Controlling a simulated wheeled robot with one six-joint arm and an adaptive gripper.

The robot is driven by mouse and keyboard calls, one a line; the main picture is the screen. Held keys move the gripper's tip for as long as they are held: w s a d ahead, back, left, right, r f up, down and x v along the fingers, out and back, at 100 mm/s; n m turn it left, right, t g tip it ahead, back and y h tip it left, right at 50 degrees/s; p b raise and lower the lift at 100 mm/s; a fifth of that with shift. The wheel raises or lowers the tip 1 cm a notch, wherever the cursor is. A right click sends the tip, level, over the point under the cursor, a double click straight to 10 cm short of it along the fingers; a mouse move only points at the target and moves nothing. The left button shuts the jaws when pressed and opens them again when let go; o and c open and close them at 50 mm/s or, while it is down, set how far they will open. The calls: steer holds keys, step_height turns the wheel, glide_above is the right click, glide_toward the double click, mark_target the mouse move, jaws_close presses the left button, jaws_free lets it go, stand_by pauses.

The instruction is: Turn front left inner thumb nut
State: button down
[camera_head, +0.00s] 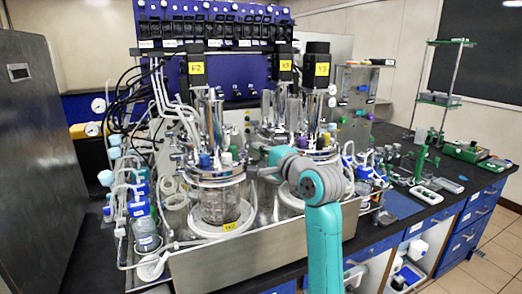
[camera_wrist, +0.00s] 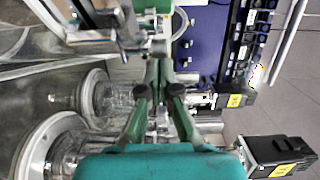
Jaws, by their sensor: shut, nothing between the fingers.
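The left bioreactor has a glass vessel (camera_head: 219,207) under a shiny steel head plate (camera_head: 212,179), with several ports and tubes on top. A front left inner thumb nut cannot be told apart among the small fittings in either view. My gripper (camera_wrist: 163,50) shows in the wrist view with its green fingers brought together and nothing held. Its tips lie in front of steel parts; whether they touch anything cannot be told. In the head view my arm reaches toward the twin vessels, and the fingertips are too small and hidden to make out.
A steel-walled tray (camera_head: 240,255) surrounds the vessels. Black motors (camera_head: 318,68) with yellow labels stand above them. Bottles (camera_head: 146,234) and looping tubes crowd the left side. A green-framed instrument (camera_head: 475,152) sits on the right bench. Open floor lies at the lower right.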

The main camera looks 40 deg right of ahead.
mark_target(247, 147)
steer(key=shift+w+a, duration=0.1)
steer(key=shift+a, duration=0.05)
steer(key=m+g+h, duration=0.1)
steer(key=m+h, duration=0.1)
steer(key=h, duration=0.1)
steer(key=a+m+g+h, duration=0.1)
steer(key=m+h, duration=0.1)
steer(key=w+a+m+g+h, duration=0.1)
steer(key=m+h, duration=0.1)
steer(key=h, duration=0.1)
steer(key=shift+a+h, duration=0.1)
steer(key=shift+h, duration=0.2)
steer(key=shift+a, duration=0.1)
steer(key=shift+w+a+r, duration=0.2)
steer(key=shift+w+a, duration=0.05)
steer(key=shift+a, duration=0.05)
stand_by(0.4)
steer(key=shift+s, duration=0.15)
steer(key=shift+s+a+f, duration=0.15)
steer(key=shift+s+a, duration=0.05)
steer(key=shift+s, duration=0.05)
steer(key=d+v, duration=0.1)
steer(key=v, duration=0.6)
steer(key=shift+s+g+h, duration=0.3)
steer(key=shift+s+g, duration=0.1)
